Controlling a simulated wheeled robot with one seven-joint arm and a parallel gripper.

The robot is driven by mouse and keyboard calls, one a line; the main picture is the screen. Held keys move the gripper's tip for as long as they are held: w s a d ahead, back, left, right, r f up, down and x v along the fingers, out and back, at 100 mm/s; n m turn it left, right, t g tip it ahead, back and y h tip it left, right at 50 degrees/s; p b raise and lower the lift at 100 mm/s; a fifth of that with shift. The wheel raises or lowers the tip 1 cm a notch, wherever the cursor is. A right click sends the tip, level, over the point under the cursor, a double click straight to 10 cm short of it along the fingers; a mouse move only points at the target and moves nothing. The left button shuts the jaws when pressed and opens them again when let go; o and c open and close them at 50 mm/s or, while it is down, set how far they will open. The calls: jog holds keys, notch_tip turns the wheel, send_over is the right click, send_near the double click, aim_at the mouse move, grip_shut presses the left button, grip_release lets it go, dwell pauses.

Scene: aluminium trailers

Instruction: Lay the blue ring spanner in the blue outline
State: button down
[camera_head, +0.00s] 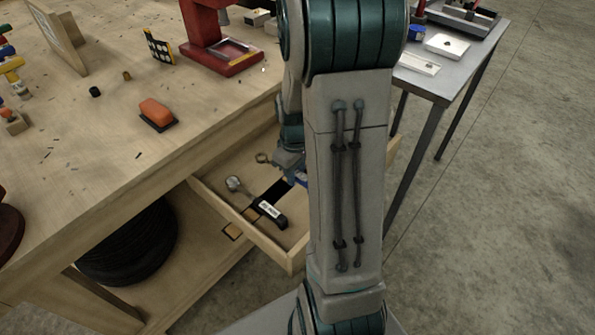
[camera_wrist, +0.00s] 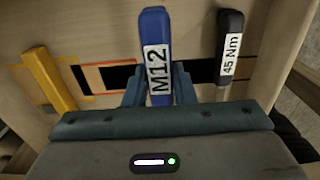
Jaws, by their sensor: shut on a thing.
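The blue ring spanner (camera_wrist: 157,30), labelled M12, stands between the fingers of my gripper (camera_wrist: 158,82) in the wrist view. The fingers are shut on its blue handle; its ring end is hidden. In the head view a small bit of blue (camera_head: 301,179) shows beside my gripper (camera_head: 289,163), which is over the open drawer and mostly hidden by my arm. Dark recesses with red and orange edging (camera_wrist: 108,78) lie behind the spanner in the wrist view. I cannot make out the blue outline in either view.
The open wooden drawer (camera_head: 285,254) holds a black-handled torque wrench (camera_head: 269,211), labelled 45 Nm in the wrist view (camera_wrist: 231,40). A yellow-handled tool (camera_wrist: 50,80) lies to the left. The workbench (camera_head: 75,165) and a grey side table (camera_head: 430,82) flank my arm.

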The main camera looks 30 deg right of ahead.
jog(key=shift+w+a+f+b, duration=0.1)
jog(key=shift+w+f+b, duration=0.2)
jog(key=shift+f+b, duration=0.55)
jog(key=shift+w+a+f+b, duration=0.15)
jog(key=shift+w+f+b, duration=0.3)
jog(key=shift+f, duration=0.75)
jog(key=shift+w+a+f+b, duration=0.1)
jog(key=shift+w+f+b, duration=0.1)
jog(key=shift+f+b, duration=0.7)
jog(key=c, duration=1.1)
grip_release()
